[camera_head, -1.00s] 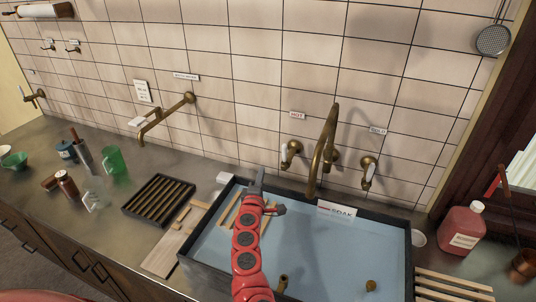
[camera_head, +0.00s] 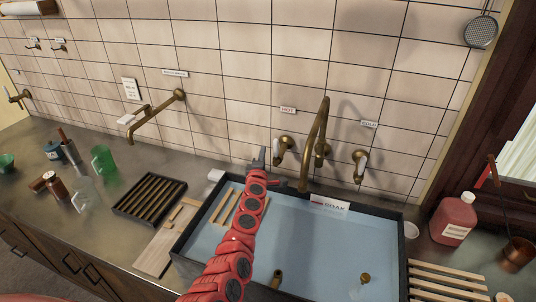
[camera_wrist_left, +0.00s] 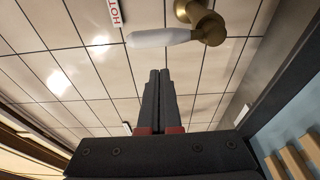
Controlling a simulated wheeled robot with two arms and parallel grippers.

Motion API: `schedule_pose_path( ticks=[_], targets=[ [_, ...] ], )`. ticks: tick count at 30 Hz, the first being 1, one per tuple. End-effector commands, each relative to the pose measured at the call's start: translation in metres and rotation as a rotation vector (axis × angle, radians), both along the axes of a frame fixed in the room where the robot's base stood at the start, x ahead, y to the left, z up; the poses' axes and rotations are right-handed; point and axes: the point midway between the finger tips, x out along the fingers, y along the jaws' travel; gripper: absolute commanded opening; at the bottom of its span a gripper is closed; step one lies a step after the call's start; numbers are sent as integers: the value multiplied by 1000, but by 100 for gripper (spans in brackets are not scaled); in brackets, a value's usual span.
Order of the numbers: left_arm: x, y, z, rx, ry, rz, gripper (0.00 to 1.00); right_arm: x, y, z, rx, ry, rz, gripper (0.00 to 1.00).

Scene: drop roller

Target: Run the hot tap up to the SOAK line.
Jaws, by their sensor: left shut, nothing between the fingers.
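The hot tap (camera_head: 285,145) is brass with a white lever, on the tiled wall under a red HOT label (camera_head: 288,110). In the left wrist view its white lever (camera_wrist_left: 158,38) lies above my fingertips, apart from them in the picture. My left gripper (camera_head: 262,157) is shut and empty, just left of the hot tap. Its fingers also show in the left wrist view (camera_wrist_left: 159,74). The brass spout (camera_head: 316,140) hangs over the sink (camera_head: 404,245), with no stream visible. My right gripper is out of view.
The cold tap (camera_head: 360,165) is right of the spout. A dark slatted rack (camera_head: 150,197) and a wooden board (camera_head: 155,252) lie left of the sink. A red bottle (camera_head: 453,218) stands to the right. Another brass wall spout (camera_head: 158,117) is on the left.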

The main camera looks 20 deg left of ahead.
Motion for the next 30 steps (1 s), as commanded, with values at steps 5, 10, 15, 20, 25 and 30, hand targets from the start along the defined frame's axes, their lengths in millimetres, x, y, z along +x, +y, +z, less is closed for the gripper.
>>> schedule_pose_path(
  ticks=[5, 10, 15, 20, 25, 30],
  targets=[
    [7, -15, 1, 3, 0, -3, 0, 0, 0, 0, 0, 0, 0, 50],
    [8, -17, 1, 2, 0, 0, 0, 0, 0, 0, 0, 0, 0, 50],
    [8, -17, 1, 1, 0, 1, 0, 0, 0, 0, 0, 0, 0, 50],
    [10, -25, 0, 33, -1, -2, 0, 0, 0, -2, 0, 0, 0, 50],
    [11, -30, 1, 66, -1, 1, 0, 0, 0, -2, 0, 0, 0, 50],
    [12, -30, 1, 65, -2, -2, 0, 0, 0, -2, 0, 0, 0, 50]
  ],
)
